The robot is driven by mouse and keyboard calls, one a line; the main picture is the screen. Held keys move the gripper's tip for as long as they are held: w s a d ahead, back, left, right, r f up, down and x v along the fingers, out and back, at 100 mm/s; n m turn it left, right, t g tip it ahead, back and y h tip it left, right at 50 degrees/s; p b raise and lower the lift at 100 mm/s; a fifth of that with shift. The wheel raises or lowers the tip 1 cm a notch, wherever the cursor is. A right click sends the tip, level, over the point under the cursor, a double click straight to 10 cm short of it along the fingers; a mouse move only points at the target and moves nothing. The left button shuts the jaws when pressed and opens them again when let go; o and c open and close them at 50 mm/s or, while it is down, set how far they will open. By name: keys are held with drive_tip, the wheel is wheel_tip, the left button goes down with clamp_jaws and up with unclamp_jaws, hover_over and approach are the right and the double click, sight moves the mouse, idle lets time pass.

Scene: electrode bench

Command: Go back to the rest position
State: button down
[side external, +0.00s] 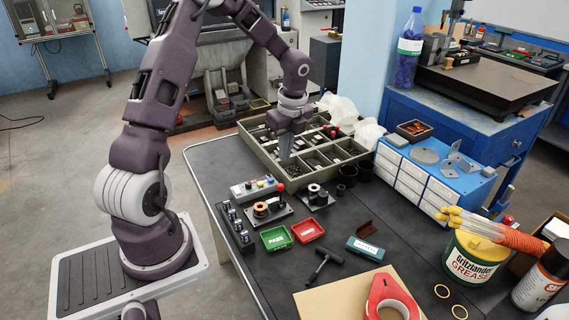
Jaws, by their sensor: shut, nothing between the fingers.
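My gripper (286,150) points down over the near-left part of a divided grey-green parts tray (262,161) at the back of the bench. Its fingers are together with nothing between them. I cannot tell how far the tips are above the tray floor. My arm bends up and over from its base on the left. Near the gripper stand two small black fixtures, one with a copper-coloured ring (261,209) and one with a dark round piece (315,191).
A green tray (276,238) and a red tray (307,230) lie mid-bench beside a black T-handle tool (324,264). A blue drawer cabinet (425,183) and a grease tub (472,262) stand on the right. A red tape dispenser (391,293) is at the front. Dark bench surface shows between them.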

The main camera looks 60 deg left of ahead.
drive_tip(key=shift+r, duration=0.2)
drive_tip(key=s+d+r+n+t+y, duration=0.1)
drive_tip(key=s+d+r+n, duration=0.2)
drive_tip(key=d+r, duration=0.35)
drive_tip(key=s+d+r+n+t, duration=0.1)
drive_tip(key=s+d+r+n, duration=0.35)
drive_tip(key=r, duration=0.25)
drive_tip(key=s+d+r+n+t+h, duration=0.3)
drive_tip(key=s+d+n, duration=0.5)
drive_tip(key=s+d, duration=0.3)
drive_tip(key=s+r+t, duration=0.1)
drive_tip(key=s, duration=0.1)
drive_tip(key=shift+s+n, duration=0.3)
drive_tip(key=shift+n, duration=0.05)
